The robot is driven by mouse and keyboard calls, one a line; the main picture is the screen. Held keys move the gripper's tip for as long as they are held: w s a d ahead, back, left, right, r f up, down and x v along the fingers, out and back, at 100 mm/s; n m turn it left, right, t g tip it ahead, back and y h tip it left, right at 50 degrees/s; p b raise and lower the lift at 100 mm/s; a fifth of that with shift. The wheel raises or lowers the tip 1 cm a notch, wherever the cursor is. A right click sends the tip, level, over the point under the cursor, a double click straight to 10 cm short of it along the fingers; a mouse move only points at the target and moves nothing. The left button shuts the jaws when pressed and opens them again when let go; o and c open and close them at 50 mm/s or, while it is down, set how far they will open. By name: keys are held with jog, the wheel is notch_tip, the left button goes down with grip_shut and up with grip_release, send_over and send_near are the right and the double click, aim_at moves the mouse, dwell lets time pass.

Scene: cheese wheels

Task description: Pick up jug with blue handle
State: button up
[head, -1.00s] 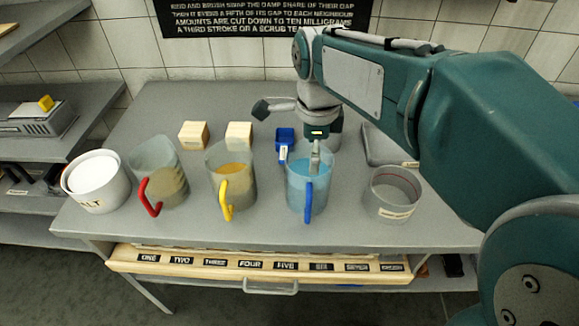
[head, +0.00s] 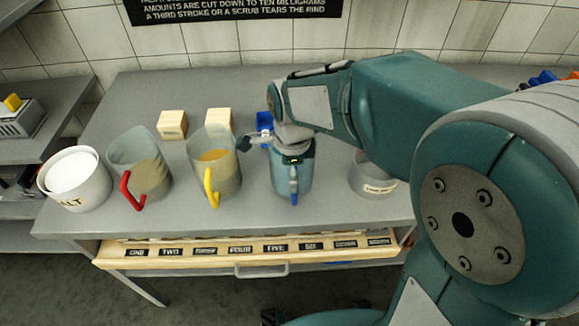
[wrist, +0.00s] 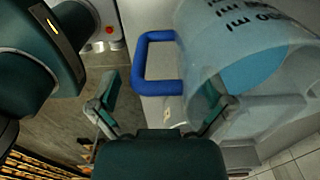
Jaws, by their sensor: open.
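The jug with the blue handle (head: 294,182) is a clear measuring jug with blue liquid, upright on the grey table, its handle toward the front. In the wrist view the jug (wrist: 262,50) fills the upper right and its blue handle (wrist: 140,65) sits ahead of the gap between my fingers. My gripper (wrist: 160,102) is open and empty; its right finger overlaps the jug's wall in the picture, and I cannot tell whether they touch. In the head view my wrist covers the jug's top, one dark finger shows to its left, and the other is hard to make out.
A yellow-handled jug (head: 228,180) stands close left, then a red-handled jug (head: 125,185) and a white salt pot (head: 58,198). A labelled grey pot (head: 372,188) stands right. Wooden blocks (head: 172,126) and a blue item (head: 264,122) lie behind. A labelled drawer (head: 170,251) is open below.

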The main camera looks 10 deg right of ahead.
jog(key=shift+d, duration=0.35)
jog(key=shift+c, duration=0.9)
jog(key=c, duration=1)
jog(key=shift+r, duration=0.1)
jog(key=shift+c, duration=0.3)
